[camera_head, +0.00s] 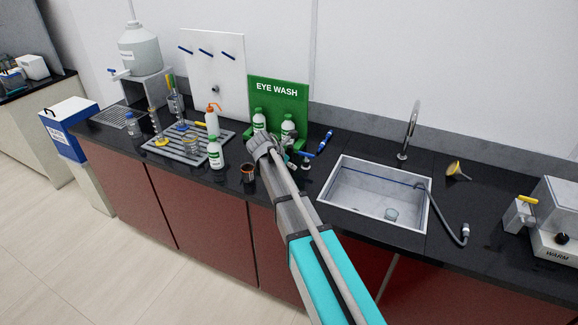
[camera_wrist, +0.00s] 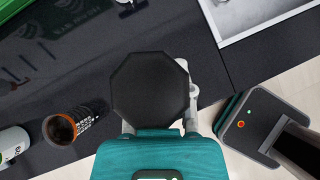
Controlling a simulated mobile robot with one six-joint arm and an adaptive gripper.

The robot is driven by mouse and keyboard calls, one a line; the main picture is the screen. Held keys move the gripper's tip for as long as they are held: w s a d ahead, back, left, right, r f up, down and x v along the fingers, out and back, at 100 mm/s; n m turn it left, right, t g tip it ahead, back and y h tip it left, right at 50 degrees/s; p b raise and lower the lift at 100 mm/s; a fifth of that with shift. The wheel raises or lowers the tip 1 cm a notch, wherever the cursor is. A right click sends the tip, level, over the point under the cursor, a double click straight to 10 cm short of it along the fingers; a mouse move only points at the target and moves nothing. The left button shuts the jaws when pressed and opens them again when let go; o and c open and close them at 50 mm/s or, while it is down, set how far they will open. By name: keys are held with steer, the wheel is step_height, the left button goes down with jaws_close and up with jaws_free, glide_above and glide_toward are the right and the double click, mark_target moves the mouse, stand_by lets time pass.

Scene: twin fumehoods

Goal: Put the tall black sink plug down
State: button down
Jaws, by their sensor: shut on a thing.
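The tall black sink plug shows in the wrist view as a black eight-sided top (camera_wrist: 150,88), seen from above, held over the dark worktop. My gripper (camera_wrist: 160,95) is shut on it. In the head view my arm reaches over the worktop (camera_head: 330,150) in front of the eye wash station, and the arm hides the plug. The sink (camera_head: 345,192) lies to the right of my arm.
A dark cup with an orange rim (camera_wrist: 62,128) stands close left of the plug; it also shows in the head view (camera_head: 248,173). Worktop right of the sink is partly clear.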

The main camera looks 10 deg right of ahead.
steer(key=shift+f, duration=0.15)
steer(key=shift+c, duration=2.4)
jaws_free()
steer(key=p+v, duration=0.9)
steer(key=v, duration=0.3)
